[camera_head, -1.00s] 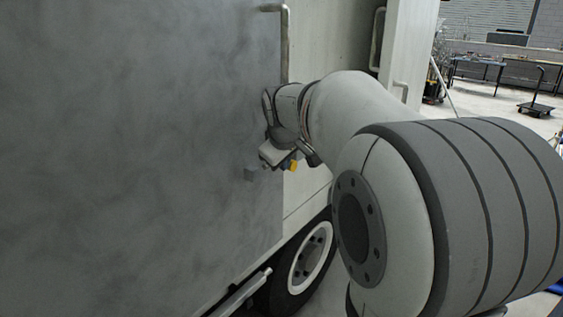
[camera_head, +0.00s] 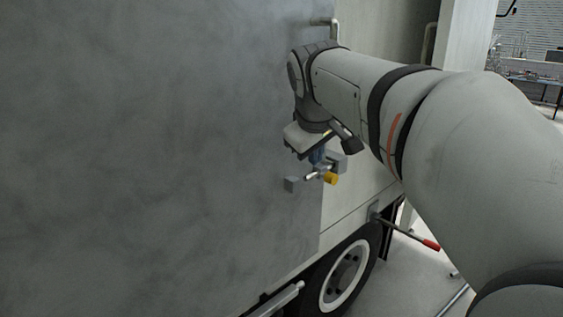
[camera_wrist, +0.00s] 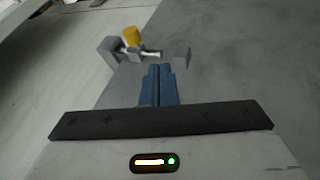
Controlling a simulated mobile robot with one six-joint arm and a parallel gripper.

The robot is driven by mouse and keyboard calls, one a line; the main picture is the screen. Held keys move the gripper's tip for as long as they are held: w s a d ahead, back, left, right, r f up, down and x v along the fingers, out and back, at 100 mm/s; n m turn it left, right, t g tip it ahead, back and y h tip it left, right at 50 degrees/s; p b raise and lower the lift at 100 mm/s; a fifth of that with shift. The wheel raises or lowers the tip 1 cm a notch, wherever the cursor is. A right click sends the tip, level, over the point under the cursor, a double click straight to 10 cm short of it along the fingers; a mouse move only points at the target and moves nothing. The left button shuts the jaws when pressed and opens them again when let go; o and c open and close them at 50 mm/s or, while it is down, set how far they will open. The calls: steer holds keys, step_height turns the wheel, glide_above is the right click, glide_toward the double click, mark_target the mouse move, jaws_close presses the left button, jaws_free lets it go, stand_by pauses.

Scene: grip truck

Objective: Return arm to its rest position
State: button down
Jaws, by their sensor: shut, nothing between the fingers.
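My gripper (camera_wrist: 160,84) shows in the wrist view as two blue fingers pressed together with nothing between them. In the head view my gripper (camera_head: 318,158) hangs below the wrist, close to the truck's side and mostly hidden behind its own housing. My arm (camera_head: 345,85) reaches from the lower right across to the truck. A yellow-knobbed latch (camera_head: 329,177) with a small metal bar is on the truck side by the grey panel's edge. The latch also shows ahead of the fingers in the wrist view (camera_wrist: 132,38), apart from them.
A large grey panel (camera_head: 150,150) fills the left of the head view. A small grey block (camera_head: 292,184) sits on it. The truck wheel (camera_head: 346,277) is below. A red-tipped lever (camera_head: 430,244) sticks out at right.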

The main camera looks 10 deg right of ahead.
steer(key=shift+r, duration=0.1)
stand_by(0.3)
steer(key=s+a+f+m+g+y, duration=0.1)
steer(key=s+a+f+m, duration=0.1)
steer(key=s+f, duration=0.7)
steer(key=s+a+f+m+g+y, duration=0.1)
steer(key=s+a+f, duration=0.3)
steer(key=s+f, duration=0.5)
step_height(320, 180, down, 6)
steer(key=shift+r+m+g+y, duration=0.15)
steer(key=shift+m+g+y, duration=0.15)
steer(key=shift+m+g, duration=0.5)
